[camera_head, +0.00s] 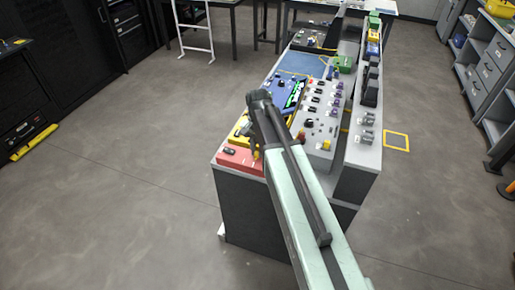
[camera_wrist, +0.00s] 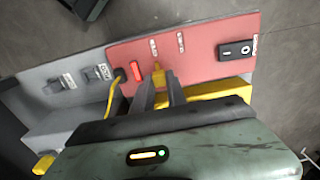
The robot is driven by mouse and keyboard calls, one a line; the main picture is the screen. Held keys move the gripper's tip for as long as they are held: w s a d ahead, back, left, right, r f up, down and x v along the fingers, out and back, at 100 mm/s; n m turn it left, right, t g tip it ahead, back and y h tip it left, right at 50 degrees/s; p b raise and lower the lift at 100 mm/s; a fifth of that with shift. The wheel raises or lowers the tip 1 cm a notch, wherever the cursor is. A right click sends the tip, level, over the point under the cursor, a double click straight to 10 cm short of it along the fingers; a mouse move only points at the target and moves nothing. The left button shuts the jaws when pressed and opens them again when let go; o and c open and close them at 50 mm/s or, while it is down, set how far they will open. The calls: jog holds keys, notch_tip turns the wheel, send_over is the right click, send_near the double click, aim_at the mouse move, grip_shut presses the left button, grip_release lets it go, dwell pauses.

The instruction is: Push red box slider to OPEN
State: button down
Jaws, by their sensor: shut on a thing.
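The red box (camera_head: 238,159) sits at the near left corner of the bench in the head view. It fills the upper middle of the wrist view as a red panel (camera_wrist: 205,62). Its small yellow slider (camera_wrist: 158,76) stands between two pale labels and my gripper. My gripper (camera_wrist: 161,88) has its two dark fingers closed around the slider's near end, and the fingers partly hide it. In the head view my gripper (camera_head: 254,150) hangs over the red box, partly hidden by my arm. I cannot read the labels.
A red indicator (camera_wrist: 137,70) and a black rocker switch (camera_wrist: 235,51) are on the red box. A yellow cable (camera_wrist: 112,97) runs beside my fingers. A grey panel with switches (camera_wrist: 62,85) lies to the left. A blue device (camera_head: 288,92) sits farther back on the bench.

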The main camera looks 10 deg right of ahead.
jog(key=c, duration=1.3)
grip_release()
jog(key=shift+s+d, duration=0.15)
jog(key=shift+d, duration=0.25)
jog(key=shift+a, duration=0.15)
jog(key=shift+r+p, duration=0.55)
jog(key=shift+p, duration=0.05)
notch_tip(320, 180, up, 7)
jog(key=p, duration=0.7)
jog(key=shift+f, duration=0.1)
